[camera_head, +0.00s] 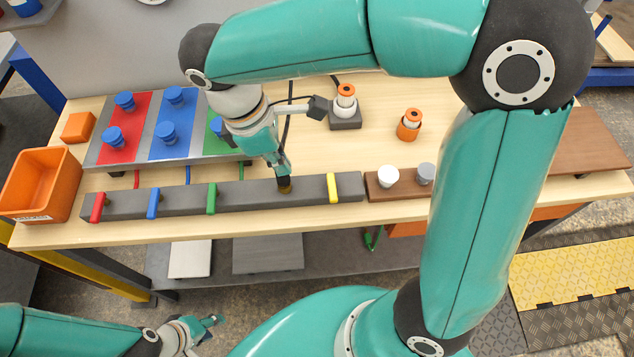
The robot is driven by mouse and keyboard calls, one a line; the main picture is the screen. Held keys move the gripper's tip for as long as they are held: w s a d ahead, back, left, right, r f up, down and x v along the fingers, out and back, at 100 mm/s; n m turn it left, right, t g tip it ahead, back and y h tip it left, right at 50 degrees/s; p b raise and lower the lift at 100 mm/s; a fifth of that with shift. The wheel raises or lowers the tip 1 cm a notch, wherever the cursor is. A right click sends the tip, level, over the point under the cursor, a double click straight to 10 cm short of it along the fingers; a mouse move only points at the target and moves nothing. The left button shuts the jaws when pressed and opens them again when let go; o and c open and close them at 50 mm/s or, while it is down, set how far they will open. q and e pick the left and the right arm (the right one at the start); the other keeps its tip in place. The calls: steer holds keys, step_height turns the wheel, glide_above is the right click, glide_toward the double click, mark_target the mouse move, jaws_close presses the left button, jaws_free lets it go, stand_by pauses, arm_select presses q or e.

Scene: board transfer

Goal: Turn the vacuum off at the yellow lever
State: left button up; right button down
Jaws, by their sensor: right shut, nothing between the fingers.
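The yellow lever (333,187) lies across the right part of a long dark grey bar (240,198) on the bench. Red (98,207), blue (153,203) and green (211,198) levers lie across the same bar further left. My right gripper (284,183) is shut and empty, pointing down at the bar between the green and yellow levers. It is left of the yellow lever and apart from it. A small brownish spot shows at its tips; whether they touch the bar is unclear. My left gripper (214,328) is low at the front left, away from the bench, with its fingers apart.
A tray with red, blue and green panels (168,152) carries several blue suction cups at the back left. An orange bin (40,185) stands at the left edge. White (388,177) and grey cups stand right of the bar. Orange-topped parts (409,124) stand behind.

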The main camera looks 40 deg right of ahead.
mark_target(332, 188)
steer(key=x, duration=0.9)
steer(key=shift+s, duration=0.1)
steer(key=d, duration=0.1)
steer(key=s+d, duration=0.1)
steer(key=p, duration=0.1)
steer(key=shift+s+d+f, duration=0.2)
steer(key=shift+s+d, duration=0.1)
steer(key=shift+d, duration=0.1)
steer(key=shift+s+d, duration=0.2)
steer(key=shift+d, duration=0.05)
arm_select(q)
steer(key=shift+r, duration=0.55)
arm_select(e)
steer(key=shift+d, duration=0.1)
steer(key=shift+f, duration=0.1)
arm_select(q)
steer(key=shift+d, duration=0.2)
arm_select(e)
steer(key=shift+s+n, duration=0.15)
steer(key=shift+n, duration=0.25)
